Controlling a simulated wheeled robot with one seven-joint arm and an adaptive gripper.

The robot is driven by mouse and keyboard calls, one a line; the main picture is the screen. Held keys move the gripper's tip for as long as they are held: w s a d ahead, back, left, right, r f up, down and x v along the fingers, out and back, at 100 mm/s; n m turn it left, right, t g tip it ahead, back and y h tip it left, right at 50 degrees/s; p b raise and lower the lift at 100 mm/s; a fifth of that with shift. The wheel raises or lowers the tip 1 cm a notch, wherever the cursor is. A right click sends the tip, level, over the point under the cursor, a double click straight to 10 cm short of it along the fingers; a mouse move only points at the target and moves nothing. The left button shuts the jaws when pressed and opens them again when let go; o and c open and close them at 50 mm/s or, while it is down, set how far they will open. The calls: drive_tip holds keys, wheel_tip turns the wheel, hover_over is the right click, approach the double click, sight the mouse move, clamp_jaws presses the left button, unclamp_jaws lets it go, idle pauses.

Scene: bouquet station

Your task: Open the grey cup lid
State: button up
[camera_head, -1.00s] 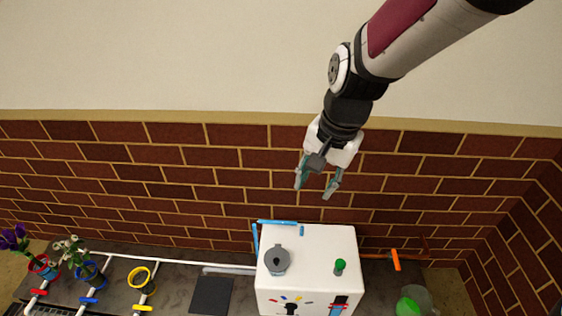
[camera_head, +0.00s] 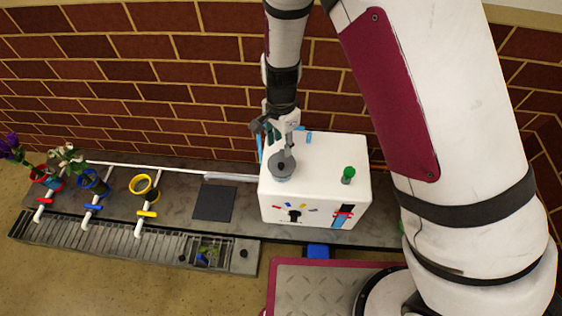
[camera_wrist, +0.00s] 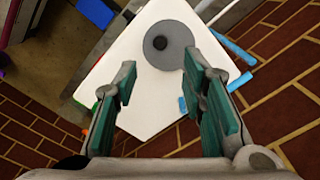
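The grey cup lid (camera_head: 283,163) is round and sits closed on top of the white box-shaped machine (camera_head: 325,158), near its left side. In the wrist view the lid (camera_wrist: 178,38) shows as a grey disc with a dark knob (camera_wrist: 160,42) at its centre. My gripper (camera_head: 286,135) is just behind and above the lid in the head view. In the wrist view my gripper (camera_wrist: 165,105) has its green-padded fingers wide apart with nothing between them. The lid lies beyond the fingertips. Whether a fingertip touches the lid cannot be told.
A green knob (camera_head: 348,174) stands on the machine's top right. Blue pipes (camera_head: 309,137) run at its back. A dark square pad (camera_head: 213,202), a yellow ring (camera_head: 140,184) and potted flowers (camera_head: 70,160) are to the left. A brick wall (camera_head: 130,70) is behind.

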sight(281, 164)
wheel_tip(281, 164, down, 10)
drive_tip(key=b, duration=0.2)
drive_tip(key=shift+b, duration=0.4)
clamp_jaws()
